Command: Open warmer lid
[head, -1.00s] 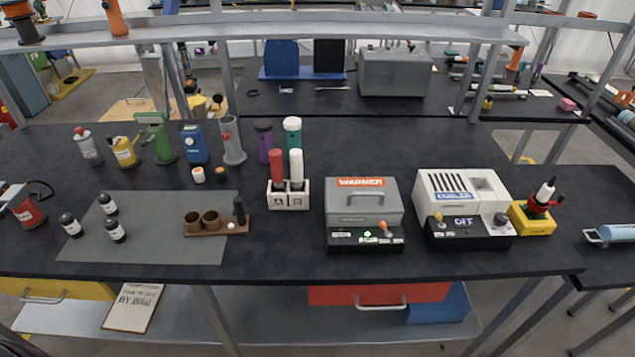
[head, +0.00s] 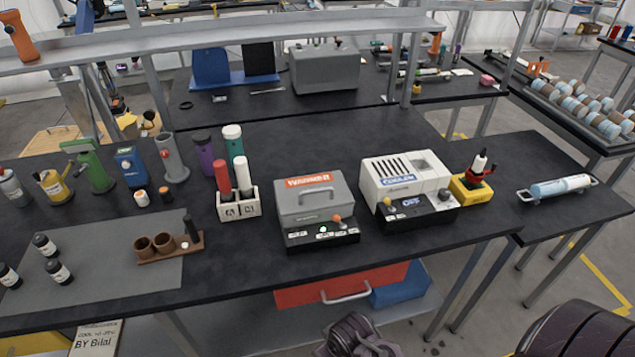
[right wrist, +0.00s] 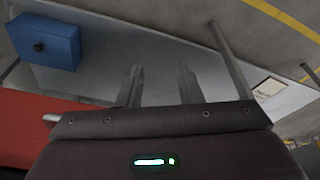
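The warmer (head: 325,234) is a grey box with an orange "WARMER" label on its lid (head: 340,205) and a dark front panel with a lit green light. It stands on the black table, in the middle of the head view. Its lid is shut, with a grey handle (head: 315,190) on top. My right gripper (right wrist: 160,85) shows in the right wrist view with its two fingers apart and nothing between them. Dark parts of my right arm show at the bottom of the head view, below the table's front edge and apart from the warmer. My left gripper is out of view.
A white cooler (head: 405,170) stands just right of the warmer, with a yellow holder (head: 470,190) beyond it. A white block (head: 239,207) with red and white tubes stands to the left. A red drawer (head: 300,294) and blue box (head: 400,290) are below the table.

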